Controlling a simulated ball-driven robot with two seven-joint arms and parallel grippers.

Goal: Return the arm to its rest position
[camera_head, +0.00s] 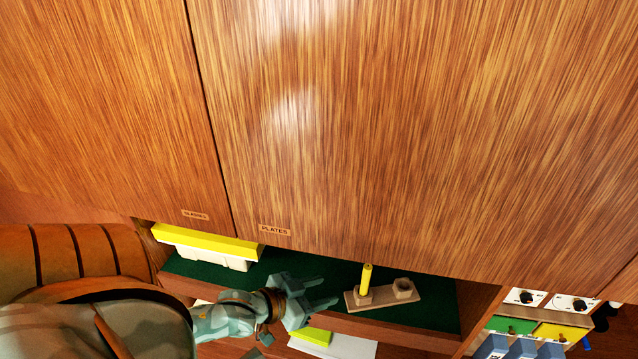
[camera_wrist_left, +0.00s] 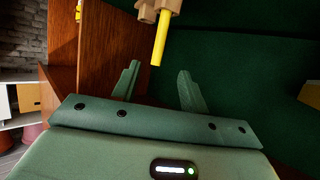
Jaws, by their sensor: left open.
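My left arm comes in from the lower left in the head view. My left gripper (camera_head: 325,293) is at its end, in front of the green-lined shelf (camera_head: 430,305). Its two fingers are apart with nothing between them, and they also show spread in the left wrist view (camera_wrist_left: 160,92). A yellow stick (camera_head: 366,278) stands upright in one holder of a small wooden stand (camera_head: 378,298), to the right of the fingers. In the wrist view the yellow stick (camera_wrist_left: 161,40) is beyond the fingertips, apart from them. My right gripper is in neither view.
Large wooden cabinet doors labelled PLATES (camera_head: 275,230) fill the space above the shelf. A white box with a yellow lid (camera_head: 207,242) stands at the shelf's left. A yellow block (camera_head: 311,336) is below my gripper.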

